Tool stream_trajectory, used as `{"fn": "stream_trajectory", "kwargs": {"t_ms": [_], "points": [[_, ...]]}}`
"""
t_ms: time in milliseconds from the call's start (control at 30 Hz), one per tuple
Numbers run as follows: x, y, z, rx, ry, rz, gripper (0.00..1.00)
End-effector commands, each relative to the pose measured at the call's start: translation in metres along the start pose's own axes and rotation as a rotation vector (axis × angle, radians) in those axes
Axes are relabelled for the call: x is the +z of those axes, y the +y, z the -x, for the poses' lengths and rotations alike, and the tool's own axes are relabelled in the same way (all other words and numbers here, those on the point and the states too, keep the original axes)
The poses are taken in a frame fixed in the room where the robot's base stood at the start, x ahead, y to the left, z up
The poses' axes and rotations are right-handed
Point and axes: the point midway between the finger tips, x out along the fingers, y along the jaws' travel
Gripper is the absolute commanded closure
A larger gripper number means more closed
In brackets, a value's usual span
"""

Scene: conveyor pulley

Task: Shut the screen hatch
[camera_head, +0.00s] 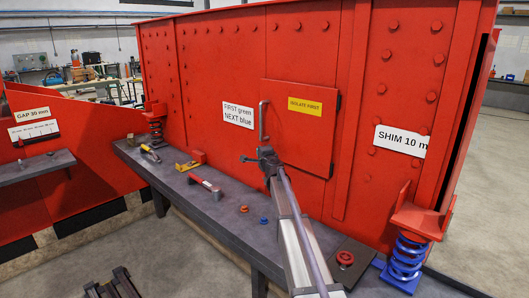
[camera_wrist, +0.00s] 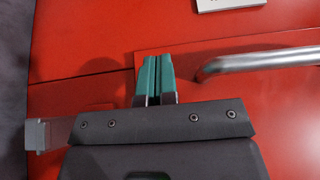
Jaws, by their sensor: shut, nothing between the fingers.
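The screen hatch (camera_head: 300,140) is a red panel on the tall red wall, with a yellow "ISOLATE FIRST" label and a grey bar handle (camera_head: 263,121) at its left edge. It stands close to the wall face; I cannot tell whether it is fully flush. My gripper (camera_head: 265,152) is at the hatch's lower left, below the handle. In the wrist view my gripper (camera_wrist: 155,62) has its green fingers together and empty, over the hatch's edge. The handle (camera_wrist: 260,62) lies to their right, apart from them. Contact with the hatch (camera_wrist: 220,90) is unclear.
A dark bench (camera_head: 225,210) runs below the wall. It carries a red-handled tool (camera_head: 205,185), a yellow tool (camera_head: 187,165) and small knobs. A blue spring (camera_head: 407,258) stands at the right. Signs hang on the wall beside the hatch, including a white one (camera_head: 239,116).

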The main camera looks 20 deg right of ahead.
Motion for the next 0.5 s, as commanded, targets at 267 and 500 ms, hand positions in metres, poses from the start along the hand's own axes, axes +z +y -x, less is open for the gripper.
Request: {"fn": "stream_trajectory", "kwargs": {"t_ms": [267, 500], "points": [[0.07, 0.0, 0.042, 0.0, -0.003, 0.0, 1.0], [0.1, 0.0, 0.057, 0.0, 0.0, 0.0, 1.0]]}}
